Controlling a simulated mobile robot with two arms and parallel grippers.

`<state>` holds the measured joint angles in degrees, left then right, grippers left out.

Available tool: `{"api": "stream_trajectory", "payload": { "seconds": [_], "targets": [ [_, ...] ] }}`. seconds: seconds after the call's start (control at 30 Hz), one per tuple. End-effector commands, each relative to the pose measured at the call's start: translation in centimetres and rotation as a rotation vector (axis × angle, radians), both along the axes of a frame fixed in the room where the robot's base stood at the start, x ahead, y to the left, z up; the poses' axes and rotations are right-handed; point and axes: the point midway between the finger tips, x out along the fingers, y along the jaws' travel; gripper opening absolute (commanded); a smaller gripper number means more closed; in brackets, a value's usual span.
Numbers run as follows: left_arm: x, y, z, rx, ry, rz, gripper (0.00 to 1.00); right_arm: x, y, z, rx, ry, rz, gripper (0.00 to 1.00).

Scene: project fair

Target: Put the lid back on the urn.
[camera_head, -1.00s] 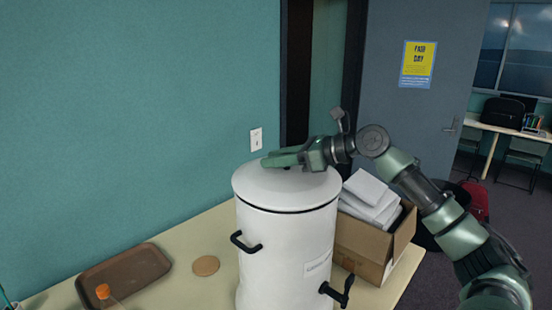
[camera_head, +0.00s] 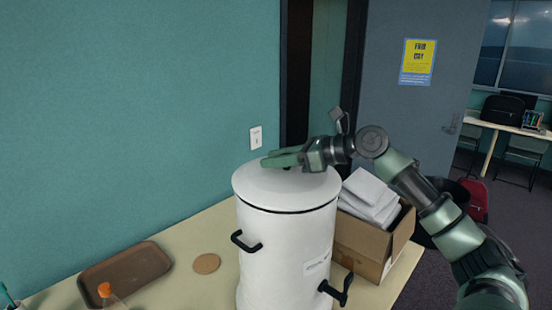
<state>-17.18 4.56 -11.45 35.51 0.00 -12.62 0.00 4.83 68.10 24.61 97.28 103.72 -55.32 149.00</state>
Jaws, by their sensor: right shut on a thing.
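The white urn (camera_head: 285,255) stands upright on the table, with a black side handle and a black tap low on its right. Its white domed lid (camera_head: 255,187) sits on top, level, with a thin dark line between lid and urn all along the visible front. My right gripper (camera_head: 270,160) reaches in from the right over the middle of the lid. It is shut on the lid's knob, which the fingers hide. The back of the lid's rim is out of sight. My left gripper is not in view.
The table (camera_head: 190,260) holds a brown tray (camera_head: 125,272), a round cork-coloured disc (camera_head: 206,263) and an orange-capped bottle (camera_head: 105,291) left of the urn. A cardboard box (camera_head: 360,245) with white packages stands close on the right, under my arm. A teal wall is behind.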

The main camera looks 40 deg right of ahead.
Motion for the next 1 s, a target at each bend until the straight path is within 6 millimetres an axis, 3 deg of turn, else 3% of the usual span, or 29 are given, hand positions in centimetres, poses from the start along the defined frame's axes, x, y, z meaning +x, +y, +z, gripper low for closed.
{"api": "stream_trajectory", "payload": {
  "seconds": [0.63,0.67,1.0],
  "targets": [
    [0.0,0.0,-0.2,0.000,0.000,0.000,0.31,0.0,0.0,-1.1,0.000,-0.003,-0.001,0.00],
    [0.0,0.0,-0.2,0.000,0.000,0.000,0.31,0.0,0.0,-1.0,0.000,-0.003,-0.001,0.42],
    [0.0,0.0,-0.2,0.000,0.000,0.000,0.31,-0.1,0.0,-1.2,0.001,0.001,0.001,0.43]
  ]
}}
